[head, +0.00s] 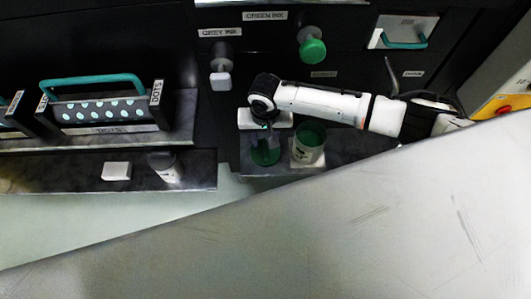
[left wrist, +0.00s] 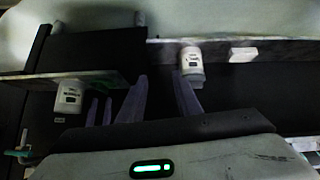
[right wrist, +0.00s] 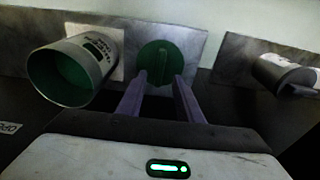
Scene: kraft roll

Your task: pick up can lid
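The green can lid (head: 266,157) lies on the dark shelf just left of the open can (head: 308,158), which has a green inside. In the right wrist view the round lid (right wrist: 160,48) shows a raised grip bar, and the can (right wrist: 62,75) is to its left. My right gripper (right wrist: 158,80) is open, its two purple fingers apart at the lid's near side; contact cannot be told. In the head view it hangs over the lid. My left gripper (left wrist: 160,80) is open with nothing between its fingers; it does not show in the head view.
A second can (head: 165,166) and a white block (head: 116,171) stand on the left shelf. A teal-handled DOTS rack (head: 100,112) is behind them. Green (head: 312,50) and grey (head: 222,80) ink knobs stick out of the panel above my right gripper.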

